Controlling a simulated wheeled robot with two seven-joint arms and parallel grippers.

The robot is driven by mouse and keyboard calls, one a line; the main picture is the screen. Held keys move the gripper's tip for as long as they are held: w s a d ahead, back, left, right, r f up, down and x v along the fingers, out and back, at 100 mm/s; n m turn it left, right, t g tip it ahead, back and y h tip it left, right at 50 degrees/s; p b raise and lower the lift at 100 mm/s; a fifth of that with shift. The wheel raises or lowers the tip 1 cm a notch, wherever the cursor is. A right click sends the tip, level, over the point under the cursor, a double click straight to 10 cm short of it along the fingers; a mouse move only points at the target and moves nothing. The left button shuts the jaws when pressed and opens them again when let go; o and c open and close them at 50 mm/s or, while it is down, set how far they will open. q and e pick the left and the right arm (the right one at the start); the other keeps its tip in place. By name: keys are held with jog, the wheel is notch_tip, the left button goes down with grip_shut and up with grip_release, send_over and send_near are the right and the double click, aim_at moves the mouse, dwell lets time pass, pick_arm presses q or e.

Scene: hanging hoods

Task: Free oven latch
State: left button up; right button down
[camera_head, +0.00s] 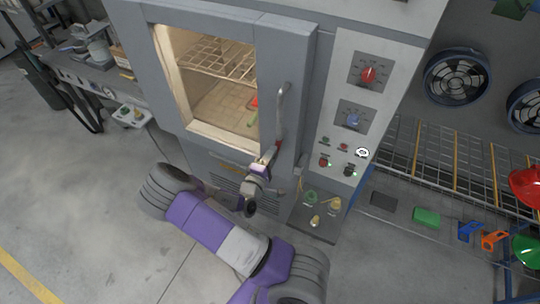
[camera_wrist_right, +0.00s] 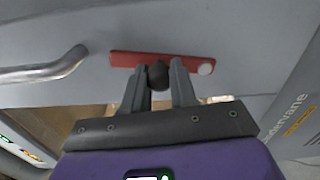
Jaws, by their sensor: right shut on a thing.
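The grey oven (camera_head: 281,60) stands upright with a lit window in its door, and the door looks closed. A metal bar handle (camera_head: 281,105) runs down the door's right side; its end also shows in the wrist view (camera_wrist_right: 70,65). The red latch (camera_wrist_right: 190,62) is a flat bar on the door with a black knob (camera_wrist_right: 158,74) and a pale round spot near its right end. My right gripper (camera_head: 262,165) is at the door below the handle. In the wrist view its fingers (camera_wrist_right: 158,85) are shut on the black knob. My left gripper is out of view.
A control panel (camera_head: 340,130) with a red and a blue dial is right of the door. A wire rack (camera_head: 440,165) stands further right, with coloured items below. A cluttered bench (camera_head: 85,75) is at the left. The floor (camera_head: 80,210) in front at left is clear.

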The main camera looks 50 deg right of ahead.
jog(key=c, duration=1.2)
grip_release()
jog(key=v, duration=0.7)
jog(key=shift+a, duration=0.3)
